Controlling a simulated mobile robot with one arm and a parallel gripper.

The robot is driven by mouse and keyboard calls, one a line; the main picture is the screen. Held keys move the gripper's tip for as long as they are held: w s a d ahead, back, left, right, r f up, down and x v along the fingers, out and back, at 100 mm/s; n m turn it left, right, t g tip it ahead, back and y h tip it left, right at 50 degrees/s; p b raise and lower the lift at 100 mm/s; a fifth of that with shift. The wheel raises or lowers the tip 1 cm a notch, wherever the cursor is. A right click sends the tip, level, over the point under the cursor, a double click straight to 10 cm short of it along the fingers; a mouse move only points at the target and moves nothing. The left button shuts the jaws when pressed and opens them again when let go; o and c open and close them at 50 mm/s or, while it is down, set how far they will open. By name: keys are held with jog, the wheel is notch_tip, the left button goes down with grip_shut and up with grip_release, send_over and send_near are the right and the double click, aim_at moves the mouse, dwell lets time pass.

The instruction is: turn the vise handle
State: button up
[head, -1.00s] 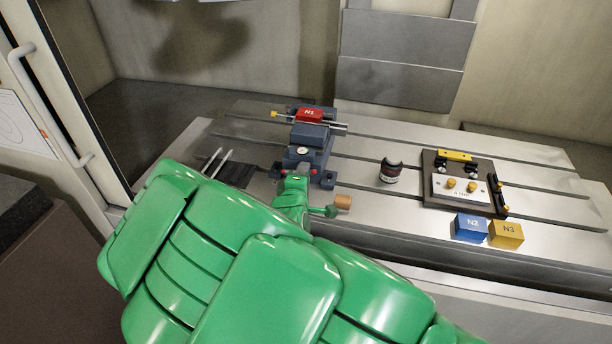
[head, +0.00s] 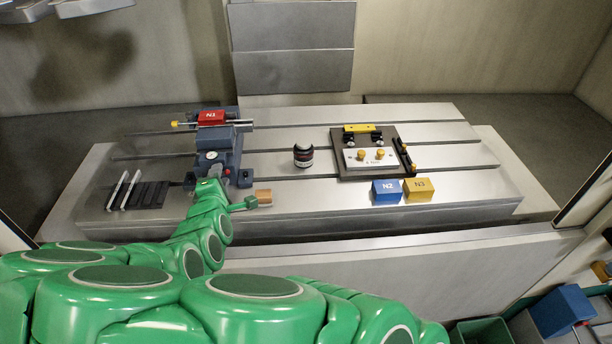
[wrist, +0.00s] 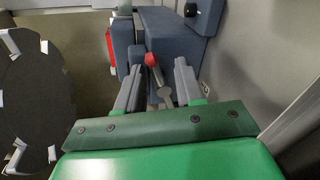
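The dark blue-grey vise (head: 218,140) stands on the left part of the slotted table, with a round dial on top and a red block marked N1 (head: 211,118) at its back. In the wrist view the vise body (wrist: 172,38) lies ahead. The vise handle (wrist: 152,61), a grey lever with a red knob, sits between my gripper's (wrist: 160,76) two grey fingers. The fingers are apart, with visible gaps beside the lever. In the head view my green arm reaches the vise's front, and the fingertips are too small to make out.
A dark jar (head: 303,156) stands right of the vise. Further right are a fixture plate (head: 347,140), a blue block N2 (head: 386,191) and a yellow block N3 (head: 419,190). A black slotted rack (head: 150,194) is on the left.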

jog(key=shift+r+n, duration=0.2)
jog(key=shift+n, duration=0.7)
jog(key=shift+a+r+n+h, duration=0.2)
jog(key=shift+n+h, duration=0.15)
jog(key=shift+n, duration=0.3)
jog(key=shift+a+r+n+h, duration=0.15)
jog(key=shift+n+h, duration=0.2)
jog(key=shift+n, duration=0.3)
jog(key=shift+f, duration=0.1)
jog(key=shift+n, duration=0.5)
